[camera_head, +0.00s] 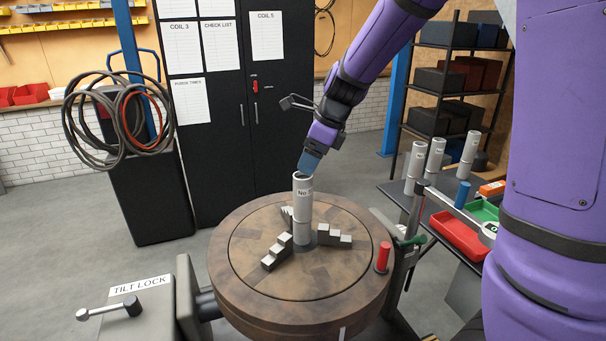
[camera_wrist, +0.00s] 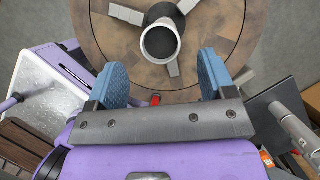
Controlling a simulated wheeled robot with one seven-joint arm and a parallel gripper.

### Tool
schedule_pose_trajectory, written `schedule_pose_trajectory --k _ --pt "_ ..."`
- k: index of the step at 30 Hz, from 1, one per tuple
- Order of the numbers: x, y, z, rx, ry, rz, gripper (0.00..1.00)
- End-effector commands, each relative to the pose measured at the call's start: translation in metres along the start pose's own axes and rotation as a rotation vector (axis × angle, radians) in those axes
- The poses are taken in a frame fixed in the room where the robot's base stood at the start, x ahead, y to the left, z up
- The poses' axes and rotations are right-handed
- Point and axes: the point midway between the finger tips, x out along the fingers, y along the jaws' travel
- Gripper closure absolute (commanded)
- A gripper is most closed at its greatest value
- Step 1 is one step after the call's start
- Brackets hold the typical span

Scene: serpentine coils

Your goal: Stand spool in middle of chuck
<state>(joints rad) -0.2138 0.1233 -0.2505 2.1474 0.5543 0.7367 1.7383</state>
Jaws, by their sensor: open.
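A grey-white spool (camera_head: 303,210) with a "No." label stands upright in the middle of the round wooden-topped chuck (camera_head: 240,287), between its stepped metal jaws (camera_head: 334,236). In the wrist view I look down at the spool's open, hollow end (camera_wrist: 161,41), with chuck jaws around it. My gripper (camera_head: 311,162) is just above and beside the spool's top in the head view. In the wrist view my gripper (camera_wrist: 163,78) is open, its blue fingers apart with nothing between them. The spool lies beyond the fingertips. Whether its base sits exactly centred is hard to tell.
More spools (camera_head: 415,163) stand on a dark side table at right, near a red tray (camera_head: 457,234) and a blue cylinder (camera_head: 463,193). A red-handled pin (camera_head: 383,257) stands at the chuck's right rim. The tilt lock box (camera_head: 150,305) is at front left.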

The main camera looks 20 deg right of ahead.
Motion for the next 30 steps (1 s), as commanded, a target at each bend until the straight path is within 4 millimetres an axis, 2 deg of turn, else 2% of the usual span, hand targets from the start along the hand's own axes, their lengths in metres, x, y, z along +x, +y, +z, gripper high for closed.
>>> schedule_pose_trajectory --k 1,6,13,17,20,24,30 --pt "-0.01 0.0 0.0 -0.001 -0.003 -0.004 0.24" --pt "-0.03 0.0 0.0 -0.001 -0.001 -0.001 0.24" --pt "-0.038 0.0 0.0 -0.003 0.0 0.0 0.24" --pt "-0.049 0.009 -0.004 -0.086 -0.002 -0.009 0.24" --pt "-0.069 0.026 -0.012 -0.257 -0.001 -0.025 0.24" --pt "-0.101 0.06 -0.029 -0.61 0.019 -0.063 0.24" --pt "-0.137 0.111 -0.06 -1.13 0.099 -0.112 0.24"
